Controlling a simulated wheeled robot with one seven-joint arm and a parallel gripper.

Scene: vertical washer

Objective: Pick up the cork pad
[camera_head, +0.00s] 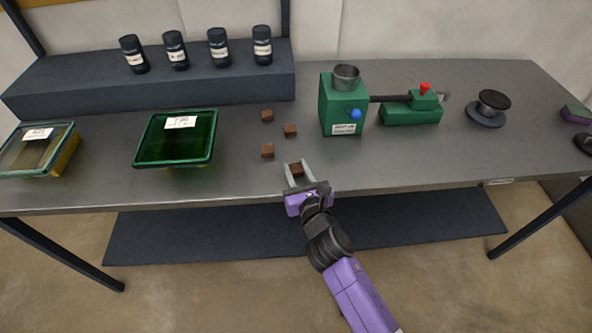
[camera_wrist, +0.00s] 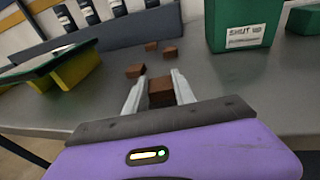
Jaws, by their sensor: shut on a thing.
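My gripper (camera_head: 294,172) is at the front part of the grey table, its two pale fingers pointing away from me. It is shut on a small brown cork pad (camera_head: 295,170), which also shows between the fingers in the wrist view (camera_wrist: 161,92). Whether this pad touches the table is hard to tell. Three more brown cork pads lie just beyond it: one nearer left (camera_head: 267,151), one to the right (camera_head: 290,130) and one farthest back (camera_head: 267,115). The wrist view shows some of these pads beyond the fingers.
A green tray (camera_head: 137,161) and a yellowish lidded tray (camera_head: 68,158) stand left on the table (camera_head: 240,175). Several dark jars (camera_head: 219,47) stand on a raised shelf (camera_head: 80,84). A green machine (camera_head: 336,103) and a black round stand (camera_head: 487,118) are to the right.

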